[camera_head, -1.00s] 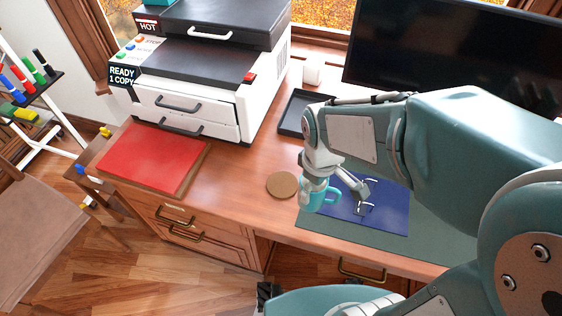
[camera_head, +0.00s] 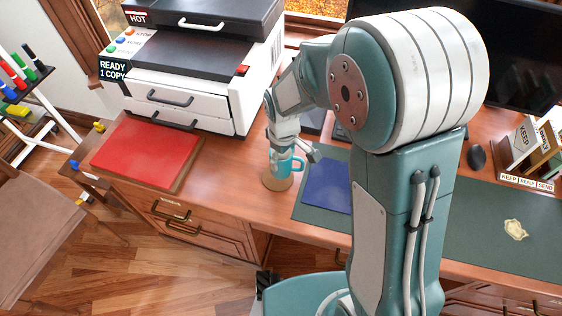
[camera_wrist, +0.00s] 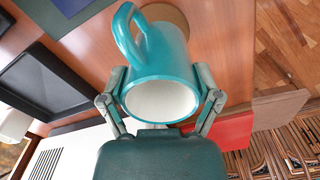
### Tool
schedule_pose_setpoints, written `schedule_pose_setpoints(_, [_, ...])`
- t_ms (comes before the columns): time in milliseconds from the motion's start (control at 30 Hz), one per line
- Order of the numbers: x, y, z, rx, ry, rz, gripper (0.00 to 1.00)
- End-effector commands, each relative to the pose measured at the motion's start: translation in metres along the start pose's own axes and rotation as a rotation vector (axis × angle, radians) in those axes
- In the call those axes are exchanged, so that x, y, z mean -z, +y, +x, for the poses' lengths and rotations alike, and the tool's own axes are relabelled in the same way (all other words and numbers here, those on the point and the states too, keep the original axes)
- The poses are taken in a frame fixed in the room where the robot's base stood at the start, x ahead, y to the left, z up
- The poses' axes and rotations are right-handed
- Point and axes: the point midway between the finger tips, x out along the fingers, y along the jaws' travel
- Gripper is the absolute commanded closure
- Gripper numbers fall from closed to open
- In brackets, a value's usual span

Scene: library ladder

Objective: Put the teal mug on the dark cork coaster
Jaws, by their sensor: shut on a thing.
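The teal mug (camera_head: 283,166) is in my gripper (camera_head: 283,150), above or at the round cork coaster (camera_head: 276,181) on the desk. In the wrist view, the fingers of my gripper (camera_wrist: 160,98) are shut on both sides of the mug (camera_wrist: 160,62), with its white inside facing the camera and its handle toward the upper left. The coaster (camera_wrist: 168,14) shows behind the mug's far end, partly hidden. In the head view its front part shows below the mug. I cannot tell whether the mug's base touches it.
A white printer (camera_head: 190,106) and a red folder (camera_head: 146,153) are to the left. A blue folder (camera_head: 327,187) lies on a green desk mat (camera_head: 460,222) just right of the coaster. A black tray (camera_wrist: 46,82) shows in the wrist view. Bare desk lies between red folder and coaster.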

Motion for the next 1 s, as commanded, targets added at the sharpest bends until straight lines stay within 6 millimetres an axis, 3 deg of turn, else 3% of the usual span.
schedule_pose_setpoints(267, [0.014, 0.006, 0.018, 0.0, 0.0, -0.001, 0.8])
schedule_pose_setpoints(467, [0.013, 0.007, 0.046, 0.001, 0.0, 0.0, 0.8])
schedule_pose_setpoints(867, [0.014, 0.006, 0.052, 0.0, 0.001, 0.0, 0.8])
schedule_pose_setpoints(900, [0.014, 0.006, 0.052, 0.0, 0.001, 0.0, 0.1])
schedule_pose_setpoints(933, [0.014, 0.006, 0.052, 0.0, 0.001, 0.0, 0.0])
schedule_pose_setpoints(1000, [0.014, 0.006, 0.052, 0.0, 0.001, 0.0, 0.0])
